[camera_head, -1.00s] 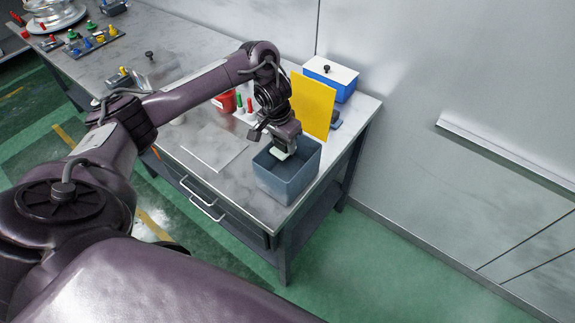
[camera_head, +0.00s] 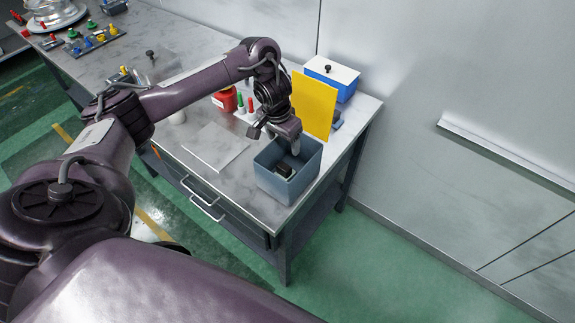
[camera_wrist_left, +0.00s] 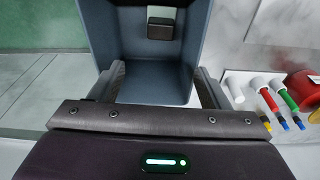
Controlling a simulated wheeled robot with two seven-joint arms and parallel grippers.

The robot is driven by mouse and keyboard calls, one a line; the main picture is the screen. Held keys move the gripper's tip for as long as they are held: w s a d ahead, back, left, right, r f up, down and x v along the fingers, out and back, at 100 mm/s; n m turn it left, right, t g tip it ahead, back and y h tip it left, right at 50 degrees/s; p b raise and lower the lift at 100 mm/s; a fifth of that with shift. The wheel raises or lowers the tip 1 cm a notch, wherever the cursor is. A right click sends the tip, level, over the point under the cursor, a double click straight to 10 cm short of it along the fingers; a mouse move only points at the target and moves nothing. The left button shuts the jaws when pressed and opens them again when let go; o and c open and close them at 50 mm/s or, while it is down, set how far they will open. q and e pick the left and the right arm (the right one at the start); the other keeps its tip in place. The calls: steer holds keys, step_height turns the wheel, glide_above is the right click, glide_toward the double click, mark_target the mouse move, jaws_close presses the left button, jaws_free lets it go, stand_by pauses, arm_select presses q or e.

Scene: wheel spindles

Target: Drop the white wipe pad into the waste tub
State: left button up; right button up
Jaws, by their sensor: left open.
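The waste tub (camera_head: 268,183) is a blue-grey open box near the right end of the bench; its inside also fills the upper middle of the left wrist view (camera_wrist_left: 155,82). A small block, dark with a pale edge (camera_head: 285,171), lies inside the tub; it appears to be the wipe pad, its white face mostly hidden. In the left wrist view it is a dark block (camera_wrist_left: 161,28) on the tub's floor. My left gripper (camera_head: 292,147) is open and empty above the tub, apart from the block. My right gripper is out of view.
A yellow panel (camera_head: 313,104) stands upright close behind the tub, with a blue box with white lid (camera_head: 332,77) beyond. A red container (camera_head: 225,100) and capped markers (camera_head: 245,105) stand left of the gripper. A flat grey plate (camera_head: 214,147) lies left of the tub.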

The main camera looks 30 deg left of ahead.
arm_select(q)
step_height(320, 180, up, 6)
steer(key=s+p, duration=0.1)
steer(key=p, duration=0.1)
steer(key=shift+r, duration=0.2)
steer(key=shift+a, duration=0.1)
